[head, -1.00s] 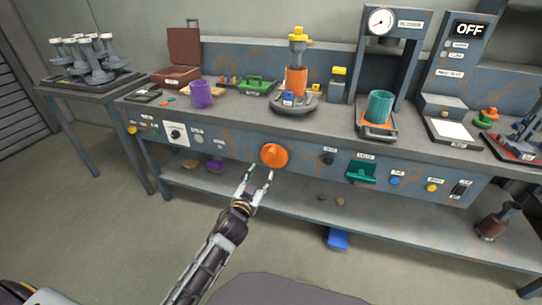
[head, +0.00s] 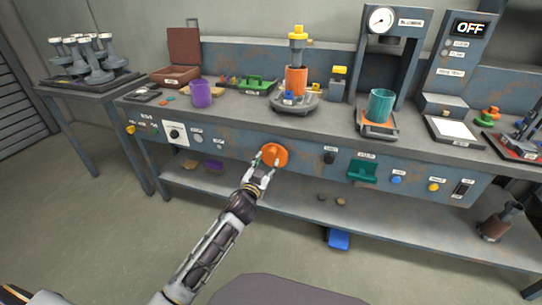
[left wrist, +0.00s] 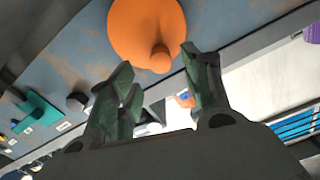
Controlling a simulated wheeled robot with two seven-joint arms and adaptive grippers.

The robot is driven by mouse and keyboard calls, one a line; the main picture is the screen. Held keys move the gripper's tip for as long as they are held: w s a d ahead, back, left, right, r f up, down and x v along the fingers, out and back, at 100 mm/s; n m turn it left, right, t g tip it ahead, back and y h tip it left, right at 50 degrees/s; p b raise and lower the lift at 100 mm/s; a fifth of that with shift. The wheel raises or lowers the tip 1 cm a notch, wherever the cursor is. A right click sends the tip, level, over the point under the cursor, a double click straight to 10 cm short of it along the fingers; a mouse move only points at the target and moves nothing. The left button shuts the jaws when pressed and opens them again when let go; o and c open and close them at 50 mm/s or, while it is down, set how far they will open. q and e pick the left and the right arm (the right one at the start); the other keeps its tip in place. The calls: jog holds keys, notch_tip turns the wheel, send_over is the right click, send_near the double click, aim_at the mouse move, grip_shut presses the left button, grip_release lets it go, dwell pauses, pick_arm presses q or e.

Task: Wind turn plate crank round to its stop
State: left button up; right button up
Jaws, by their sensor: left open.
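The orange crank (head: 278,155) is a round disc with a stubby handle on the front panel of the bench. It also shows large at the top of the left wrist view (left wrist: 143,25), where its handle (left wrist: 160,58) sticks out towards the fingers. My left gripper (head: 266,164) is open right in front of the crank, its fingertips overlapping the disc in the head view. In the left wrist view my left gripper (left wrist: 157,75) has the handle tip between and just beyond its two fingers. I cannot tell whether they touch. The right gripper is not in view.
A black knob (head: 329,158) and a teal bracket (head: 362,171) sit right of the crank on the panel. A turntable (head: 294,103) carrying an orange cylinder (head: 296,80) stands on the bench above. A purple cup (head: 201,93) stands left of it. The lower shelf (head: 290,187) is mostly clear.

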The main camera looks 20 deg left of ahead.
aim_at(271, 155)
pick_arm(q)
jog(key=shift+w, duration=0.65)
jog(key=shift+w+b, duration=0.5)
jog(key=shift+w, duration=1.75)
jog(key=shift+w+d, duration=0.1)
jog(key=shift+w, duration=0.2)
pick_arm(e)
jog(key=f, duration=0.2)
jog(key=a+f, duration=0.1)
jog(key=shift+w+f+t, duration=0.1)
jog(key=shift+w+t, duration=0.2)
pick_arm(q)
jog(key=c, duration=1)
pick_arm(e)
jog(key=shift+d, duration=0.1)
